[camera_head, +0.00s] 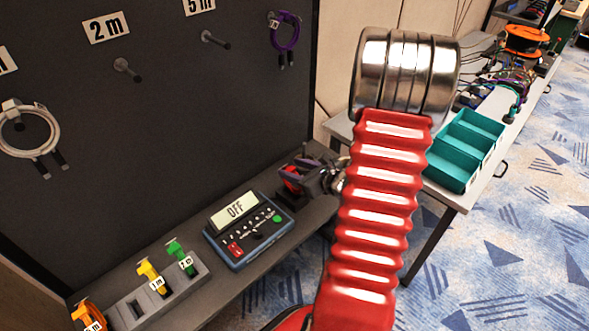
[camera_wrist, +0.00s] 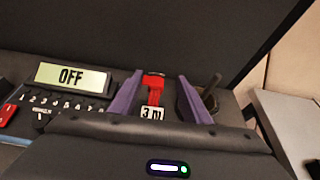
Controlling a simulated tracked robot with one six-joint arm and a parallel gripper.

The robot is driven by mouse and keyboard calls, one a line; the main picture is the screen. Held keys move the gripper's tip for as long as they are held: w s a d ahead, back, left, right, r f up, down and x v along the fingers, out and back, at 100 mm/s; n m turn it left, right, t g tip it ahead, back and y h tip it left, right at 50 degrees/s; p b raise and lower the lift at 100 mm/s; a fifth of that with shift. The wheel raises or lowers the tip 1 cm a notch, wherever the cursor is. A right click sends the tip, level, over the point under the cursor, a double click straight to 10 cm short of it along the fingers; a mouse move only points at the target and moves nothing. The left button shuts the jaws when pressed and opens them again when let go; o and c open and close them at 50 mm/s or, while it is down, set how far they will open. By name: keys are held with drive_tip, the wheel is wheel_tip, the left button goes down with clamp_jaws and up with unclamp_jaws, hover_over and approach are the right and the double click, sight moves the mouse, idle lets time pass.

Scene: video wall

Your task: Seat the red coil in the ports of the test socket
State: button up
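My gripper (camera_head: 303,173) is low by the shelf, just right of the tester. In the wrist view its two purple fingers (camera_wrist: 160,78) stand apart, one on each side of a red piece with a white "3 m" label (camera_wrist: 153,92). Gaps show between this piece and both fingers. The red piece seems to stand on a dark block (camera_head: 291,197). No red coil can be made out. I cannot tell which part is the test socket.
A grey rack (camera_head: 200,266) holds orange, yellow and green tagged pieces left of the tester. A white coil (camera_head: 50,115) and a purple coil (camera_head: 285,35) hang on the dark wall. An empty peg (camera_head: 125,68) projects. A table with teal bins (camera_head: 465,150) stands right.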

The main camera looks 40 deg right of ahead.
idle(0.3)
drive_tip(key=v, duration=1.3)
drive_tip(key=shift+s+r, duration=0.1)
drive_tip(key=shift+s, duration=0.25)
drive_tip(key=w+a+r+n+g+y, duration=0.1)
drive_tip(key=a+r+n+g+y, duration=0.2)
drive_tip(key=a+n, duration=0.75)
drive_tip(key=w+a+r+n+g+y, duration=0.3)
drive_tip(key=a+n, duration=0.4)
drive_tip(key=a, duration=0.6)
drive_tip(key=s+a+r+n+h, duration=0.2)
drive_tip(key=n, duration=0.4)
drive_tip(key=s+a+r+n+g+h, duration=0.1)
drive_tip(key=s+a+r+n+h, duration=0.1)
drive_tip(key=n, duration=0.3)
drive_tip(key=s+a+r+n+g+h, duration=0.1)
drive_tip(key=s+a+r+n+h, duration=0.1)
drive_tip(key=n, duration=0.4)
drive_tip(key=shift+s+a+r+n, duration=0.2)
drive_tip(key=shift+s+a+r, duration=0.05)
drive_tip(key=shift+a+r, duration=0.3)
drive_tip(key=shift+s+a+r+n, duration=0.15)
drive_tip(key=shift+s+a+r, duration=0.05)
drive_tip(key=shift+a+r, duration=0.35)
